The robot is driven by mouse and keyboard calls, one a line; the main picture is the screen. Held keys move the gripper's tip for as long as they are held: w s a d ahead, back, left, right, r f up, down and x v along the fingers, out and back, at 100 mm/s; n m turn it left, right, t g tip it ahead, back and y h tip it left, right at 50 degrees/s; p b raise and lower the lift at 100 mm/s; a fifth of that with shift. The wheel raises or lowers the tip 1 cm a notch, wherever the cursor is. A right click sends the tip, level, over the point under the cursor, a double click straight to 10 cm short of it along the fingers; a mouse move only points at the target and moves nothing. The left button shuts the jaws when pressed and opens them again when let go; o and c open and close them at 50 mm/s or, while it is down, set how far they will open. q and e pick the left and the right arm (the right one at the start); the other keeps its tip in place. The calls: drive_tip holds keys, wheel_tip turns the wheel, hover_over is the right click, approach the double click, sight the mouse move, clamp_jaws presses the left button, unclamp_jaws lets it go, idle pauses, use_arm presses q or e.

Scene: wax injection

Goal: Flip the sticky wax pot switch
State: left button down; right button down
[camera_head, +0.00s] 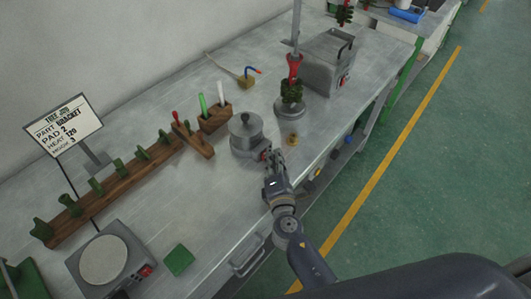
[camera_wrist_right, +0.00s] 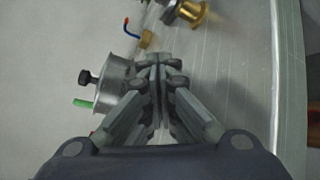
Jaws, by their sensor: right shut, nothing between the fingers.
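The sticky wax pot (camera_head: 246,133) is a round grey metal pot with a dark knob on its lid, standing on the workbench. My right gripper (camera_head: 268,158) is at the pot's lower right side, near a small reddish part there. Its fingers are shut with nothing between them. In the right wrist view the pot (camera_wrist_right: 113,85) is left of the closed fingertips (camera_wrist_right: 158,68), very close to them. I cannot tell whether they touch. The switch itself is not clearly visible, as the fingers cover that side. My left gripper is not in view.
A small brass piece (camera_head: 292,139) stands right of the pot. A wooden block with green and white sticks (camera_head: 214,117) is behind left. A stand with a red clamp (camera_head: 293,70) and a grey box (camera_head: 325,62) are farther back. A hot plate (camera_head: 103,260) is at front left.

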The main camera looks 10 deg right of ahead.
sight(292, 178)
drive_tip(key=shift+s+d, duration=0.45)
drive_tip(key=shift+s, duration=0.1)
drive_tip(key=shift+f, duration=0.1)
drive_tip(key=shift+s+d+f+b, duration=0.15)
drive_tip(key=shift+s+d+b, duration=0.15)
drive_tip(key=shift+s+d, duration=0.4)
drive_tip(key=shift+s+d+f+b, duration=0.15)
drive_tip(key=shift+s+d+b, duration=0.1)
drive_tip(key=shift+s+d, duration=0.6)
drive_tip(key=shift+s, duration=0.4)
